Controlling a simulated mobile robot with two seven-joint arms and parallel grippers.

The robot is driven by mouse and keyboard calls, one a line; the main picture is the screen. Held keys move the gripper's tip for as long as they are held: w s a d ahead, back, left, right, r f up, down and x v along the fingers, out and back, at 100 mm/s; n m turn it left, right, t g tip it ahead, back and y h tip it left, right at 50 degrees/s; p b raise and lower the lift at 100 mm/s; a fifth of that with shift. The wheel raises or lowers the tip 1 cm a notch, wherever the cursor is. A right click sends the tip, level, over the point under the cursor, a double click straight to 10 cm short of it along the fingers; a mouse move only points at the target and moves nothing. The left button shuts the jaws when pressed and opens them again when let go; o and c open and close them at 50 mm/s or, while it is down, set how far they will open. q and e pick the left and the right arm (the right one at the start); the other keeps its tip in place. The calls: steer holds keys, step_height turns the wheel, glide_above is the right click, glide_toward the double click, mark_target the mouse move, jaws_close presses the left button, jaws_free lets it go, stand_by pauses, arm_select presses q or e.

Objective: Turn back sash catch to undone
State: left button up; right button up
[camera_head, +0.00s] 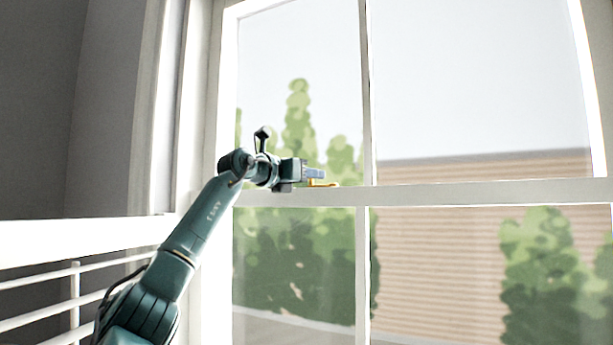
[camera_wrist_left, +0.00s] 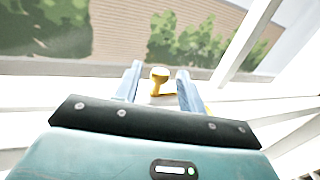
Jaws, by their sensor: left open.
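The brass sash catch (camera_head: 321,183) sits on the white meeting rail of the window, just left of the upright bar in the head view. In the left wrist view its round golden knob (camera_wrist_left: 159,74) shows between the two fingers. My left gripper (camera_head: 315,173) is at the catch, its fingers reaching right along the rail. In the left wrist view the fingers (camera_wrist_left: 158,88) stand apart, one on each side of the knob, with gaps visible. The catch's base is partly hidden by the gripper. My right gripper is in neither view.
The white meeting rail (camera_head: 470,193) runs across the window. An upright glazing bar (camera_head: 364,120) stands right of the catch. A white railing (camera_head: 75,290) is at the lower left, beside my left arm. Glass lies close behind the gripper.

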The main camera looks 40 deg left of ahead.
arm_select(q)
steer(key=shift+s, duration=0.35)
steer(key=s+b, duration=0.4)
steer(key=s, duration=0.8)
steer(key=shift+s+d, duration=0.2)
steer(key=shift+s, duration=0.05)
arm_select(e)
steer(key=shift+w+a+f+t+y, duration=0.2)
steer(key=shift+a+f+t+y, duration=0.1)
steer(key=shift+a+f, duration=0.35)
